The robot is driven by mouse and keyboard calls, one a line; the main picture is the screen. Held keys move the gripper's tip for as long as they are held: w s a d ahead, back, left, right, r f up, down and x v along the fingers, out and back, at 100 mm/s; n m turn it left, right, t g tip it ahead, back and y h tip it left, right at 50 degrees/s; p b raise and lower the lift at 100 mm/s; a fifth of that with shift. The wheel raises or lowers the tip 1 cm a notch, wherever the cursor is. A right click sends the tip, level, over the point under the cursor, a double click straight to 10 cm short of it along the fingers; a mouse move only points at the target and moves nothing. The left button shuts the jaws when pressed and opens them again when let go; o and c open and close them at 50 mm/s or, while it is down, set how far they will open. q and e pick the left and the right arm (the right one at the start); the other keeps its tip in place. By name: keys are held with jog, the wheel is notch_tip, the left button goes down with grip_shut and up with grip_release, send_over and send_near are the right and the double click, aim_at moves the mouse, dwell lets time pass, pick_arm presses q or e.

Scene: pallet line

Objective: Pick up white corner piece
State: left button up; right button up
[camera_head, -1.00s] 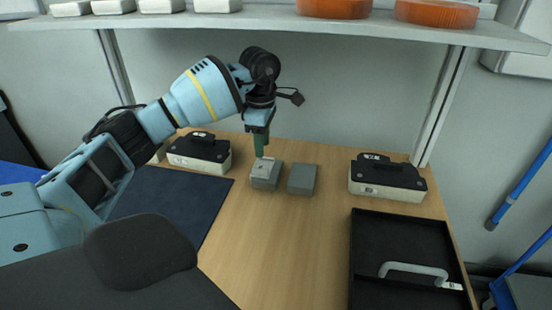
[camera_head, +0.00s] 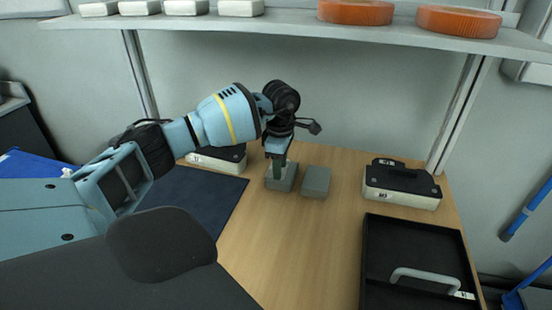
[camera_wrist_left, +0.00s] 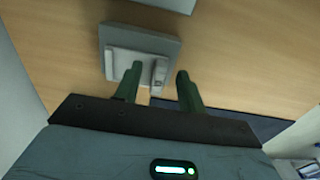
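A small white corner piece (camera_wrist_left: 158,76) lies on top of a grey block (camera_wrist_left: 171,47) in the left wrist view. My left gripper (camera_wrist_left: 159,72) has two green fingers, spread apart, with part of the white piece between them. I cannot tell whether either finger touches it. In the head view the left gripper (camera_head: 277,176) points down at the top of the left grey block (camera_head: 283,185), and its fingers hide most of the white piece there. My right gripper is not in view.
A second grey block (camera_head: 316,182) stands just right of the first. A black-topped white device (camera_head: 402,185) and a black tray (camera_head: 376,240) with a grey handle (camera_head: 418,272) are at the right. A dark mat (camera_head: 205,190) lies left. A shelf (camera_head: 300,28) spans above.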

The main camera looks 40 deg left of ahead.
pick_arm(q)
jog(key=shift+f, duration=0.5)
grip_shut()
notch_tip(320, 180, up, 10)
dwell(0.5)
